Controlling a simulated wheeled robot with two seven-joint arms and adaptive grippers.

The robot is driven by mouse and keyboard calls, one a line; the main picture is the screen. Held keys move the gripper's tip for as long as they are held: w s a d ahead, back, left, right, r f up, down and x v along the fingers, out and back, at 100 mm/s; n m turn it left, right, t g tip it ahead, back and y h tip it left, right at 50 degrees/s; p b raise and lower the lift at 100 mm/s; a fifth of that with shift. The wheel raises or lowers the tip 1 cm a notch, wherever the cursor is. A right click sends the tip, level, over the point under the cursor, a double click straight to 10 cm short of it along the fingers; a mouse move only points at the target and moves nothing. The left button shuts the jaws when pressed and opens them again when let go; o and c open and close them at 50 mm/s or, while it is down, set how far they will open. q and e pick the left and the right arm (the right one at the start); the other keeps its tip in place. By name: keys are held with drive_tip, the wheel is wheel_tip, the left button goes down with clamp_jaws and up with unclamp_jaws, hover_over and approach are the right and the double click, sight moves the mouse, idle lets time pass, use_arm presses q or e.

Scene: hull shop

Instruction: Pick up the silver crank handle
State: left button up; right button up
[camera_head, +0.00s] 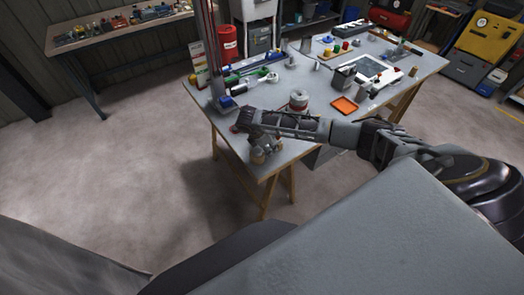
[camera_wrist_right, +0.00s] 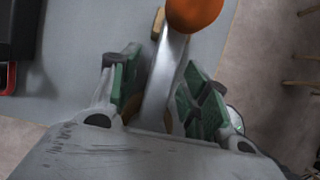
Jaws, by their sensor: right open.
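The silver crank handle (camera_wrist_right: 162,85) is a flat silver bar with an orange ball knob (camera_wrist_right: 194,12) at its far end in the right wrist view. My right gripper (camera_wrist_right: 167,78) is open, with its green-padded fingers on either side of the bar. A gap shows on both sides, so the bar is not clamped. In the head view my right gripper (camera_head: 262,150) is low over the near corner of the worktable (camera_head: 300,145). A small brownish part shows beneath it there, but the crank handle is mostly hidden. My left gripper is not in view.
Bottles and tools lie farther back. A dark post (camera_head: 212,50) rises at the table's left edge. Grey floor lies open to the left.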

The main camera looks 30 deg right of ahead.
drive_tip(key=shift+c, duration=0.4)
clamp_jaws()
drive_tip(key=shift+r, duration=0.15)
drive_tip(key=shift+r+b, duration=0.3)
drive_tip(key=shift+r, duration=4.6)
